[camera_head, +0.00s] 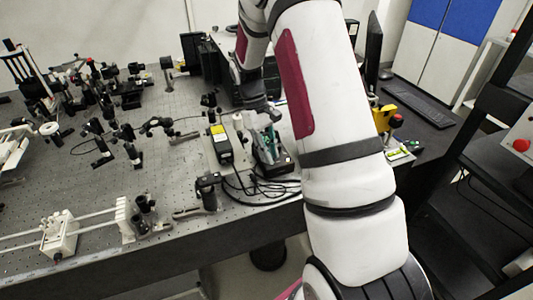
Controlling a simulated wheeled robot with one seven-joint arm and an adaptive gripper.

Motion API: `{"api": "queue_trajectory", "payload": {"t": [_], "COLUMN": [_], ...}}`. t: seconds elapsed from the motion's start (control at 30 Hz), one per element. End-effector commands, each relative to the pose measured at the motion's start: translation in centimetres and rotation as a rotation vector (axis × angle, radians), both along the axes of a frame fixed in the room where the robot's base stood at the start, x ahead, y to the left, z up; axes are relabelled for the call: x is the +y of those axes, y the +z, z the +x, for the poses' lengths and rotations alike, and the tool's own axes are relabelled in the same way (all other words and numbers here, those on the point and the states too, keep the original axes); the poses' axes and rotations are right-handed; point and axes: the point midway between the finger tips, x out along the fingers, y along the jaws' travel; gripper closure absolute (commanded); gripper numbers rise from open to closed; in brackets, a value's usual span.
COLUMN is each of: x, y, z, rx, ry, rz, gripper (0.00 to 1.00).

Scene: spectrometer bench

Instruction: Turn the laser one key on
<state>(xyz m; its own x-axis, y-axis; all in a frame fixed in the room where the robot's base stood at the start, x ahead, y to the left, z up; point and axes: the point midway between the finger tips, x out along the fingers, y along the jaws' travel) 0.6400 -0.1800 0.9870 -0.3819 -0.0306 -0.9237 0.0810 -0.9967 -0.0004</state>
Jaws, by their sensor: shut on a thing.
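My gripper (265,122) points down at a small black control box (284,166) near the front edge of the optical bench. Its fingers are shut at the top of the box, on what appears to be the laser one key. The key itself is too small and too covered by the fingers to make out, so its turn position cannot be read. A black and white laser unit with a yellow label (221,146) stands just left of the box.
Black cables (252,189) loop in front of the box. A dark post mount (208,191) stands at the front left. Many optics mounts (105,140) cover the perforated bench (60,185). A monitor (374,52), keyboard (420,103) and yellow device (383,117) are at right.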

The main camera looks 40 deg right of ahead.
Motion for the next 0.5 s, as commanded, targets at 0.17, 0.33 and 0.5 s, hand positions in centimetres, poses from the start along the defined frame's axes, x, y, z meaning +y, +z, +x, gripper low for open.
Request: {"api": "queue_trajectory", "payload": {"t": [0.17,0.33,0.5], "x": [-0.19,-0.23,-0.31], "y": [-0.08,-0.03,0.01], "z": [0.13,0.1,0.05], "rx": [-0.002,-0.002,-0.002], "ry": [-0.145,-0.251,-0.325], "rz": [0.0,0.0,0.0], "gripper": [1.0,1.0,1.0]}}
